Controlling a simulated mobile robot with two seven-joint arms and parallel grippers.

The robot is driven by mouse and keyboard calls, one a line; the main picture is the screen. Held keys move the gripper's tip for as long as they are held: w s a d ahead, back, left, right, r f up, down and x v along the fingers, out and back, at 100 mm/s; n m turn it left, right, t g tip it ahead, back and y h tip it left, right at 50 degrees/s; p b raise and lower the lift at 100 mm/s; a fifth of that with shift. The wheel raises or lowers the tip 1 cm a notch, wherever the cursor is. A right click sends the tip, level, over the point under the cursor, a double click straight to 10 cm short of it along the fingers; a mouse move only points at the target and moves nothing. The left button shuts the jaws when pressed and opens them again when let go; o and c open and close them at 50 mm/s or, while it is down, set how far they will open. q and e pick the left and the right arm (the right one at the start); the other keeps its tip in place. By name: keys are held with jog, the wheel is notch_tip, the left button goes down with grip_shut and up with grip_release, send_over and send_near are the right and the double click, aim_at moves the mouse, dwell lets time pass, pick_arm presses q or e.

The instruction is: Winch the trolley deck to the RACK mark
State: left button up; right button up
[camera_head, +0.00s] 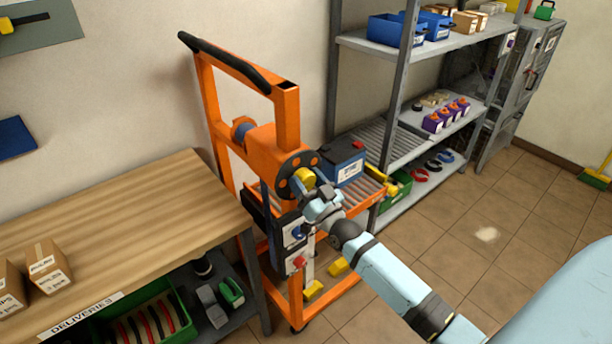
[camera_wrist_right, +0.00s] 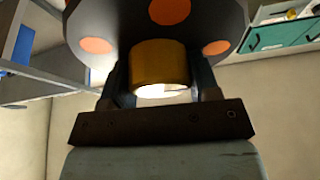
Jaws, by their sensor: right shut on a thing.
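The orange trolley (camera_head: 288,105) stands between the wooden bench and the grey shelving. Its roller deck (camera_head: 368,190) carries a dark blue battery (camera_head: 345,163). A dark round winch wheel (camera_head: 291,166) with orange spots sits on the trolley's side, with a yellow knob (camera_head: 304,178) on it. My right gripper (camera_head: 318,198) is shut on the yellow knob. In the right wrist view the fingers sit on both sides of the knob (camera_wrist_right: 158,65), under the dark wheel (camera_wrist_right: 100,22). I cannot make out a RACK mark. My left gripper is not in view.
A wooden bench (camera_head: 130,215) with cartons stands at the left, with a green crate below its top. Grey shelving (camera_head: 398,55) with blue bins stands behind the trolley. The tiled floor (camera_head: 470,225) at the right is open. A broom (camera_head: 596,178) is at the far right.

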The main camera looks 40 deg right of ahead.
jog(key=o, duration=0.9)
jog(key=shift+s+f, duration=0.15)
jog(key=shift+s, duration=0.05)
jog(key=b+v, duration=0.2)
jog(key=v, duration=1.1)
jog(key=shift+s, duration=0.2)
dwell(0.3)
